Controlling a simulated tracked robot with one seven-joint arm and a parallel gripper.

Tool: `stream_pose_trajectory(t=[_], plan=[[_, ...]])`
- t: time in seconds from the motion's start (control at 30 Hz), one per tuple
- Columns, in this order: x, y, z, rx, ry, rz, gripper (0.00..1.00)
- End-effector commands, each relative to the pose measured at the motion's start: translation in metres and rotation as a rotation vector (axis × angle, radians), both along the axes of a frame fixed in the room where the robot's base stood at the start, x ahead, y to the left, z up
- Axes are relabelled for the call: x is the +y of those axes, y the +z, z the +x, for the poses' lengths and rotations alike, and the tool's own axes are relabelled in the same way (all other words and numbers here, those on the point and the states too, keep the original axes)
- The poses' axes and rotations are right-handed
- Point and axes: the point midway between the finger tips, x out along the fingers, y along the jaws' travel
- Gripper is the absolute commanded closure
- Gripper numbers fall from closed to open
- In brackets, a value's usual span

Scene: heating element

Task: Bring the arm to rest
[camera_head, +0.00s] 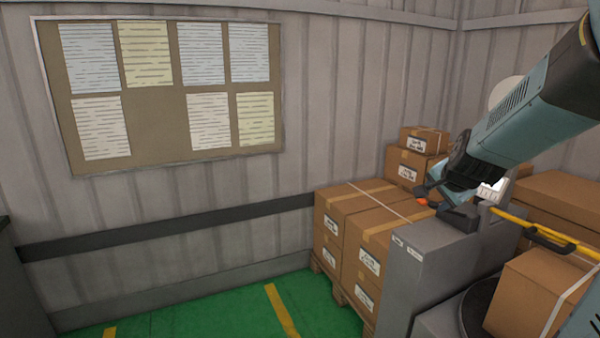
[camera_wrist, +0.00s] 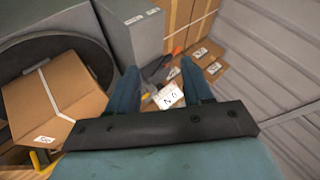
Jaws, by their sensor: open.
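My arm reaches in from the upper right of the head view. My gripper (camera_head: 450,195) hangs over the top of a grey cabinet (camera_head: 430,280). In the wrist view, the two teal fingers of my gripper (camera_wrist: 160,80) stand apart with nothing visibly clamped between them. A white marked piece (camera_wrist: 170,96) shows between the fingers in that view. I cannot tell how far it is from them. A small orange-red part (camera_head: 422,201) with a dark piece shows by the cabinet top, close to my gripper in the picture.
Cardboard boxes (camera_head: 362,225) stand on a pallet left of the cabinet. Another box (camera_head: 535,300) stands at the lower right, near a yellow bar (camera_head: 550,235). A notice board (camera_head: 165,100) hangs on the corrugated wall. Green floor (camera_head: 210,315) at the lower left is open.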

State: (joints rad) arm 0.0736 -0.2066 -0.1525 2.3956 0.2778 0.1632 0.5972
Motion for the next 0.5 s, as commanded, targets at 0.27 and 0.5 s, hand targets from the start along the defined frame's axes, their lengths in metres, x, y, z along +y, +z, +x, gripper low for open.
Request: stream_pose_trajectory(t=[0.27,0.5], plan=[[0.055,0.030,-0.073,0.101,0.343,-0.172,0.50],[0.085,0.044,-0.146,0.195,0.618,-0.350,0.50]])
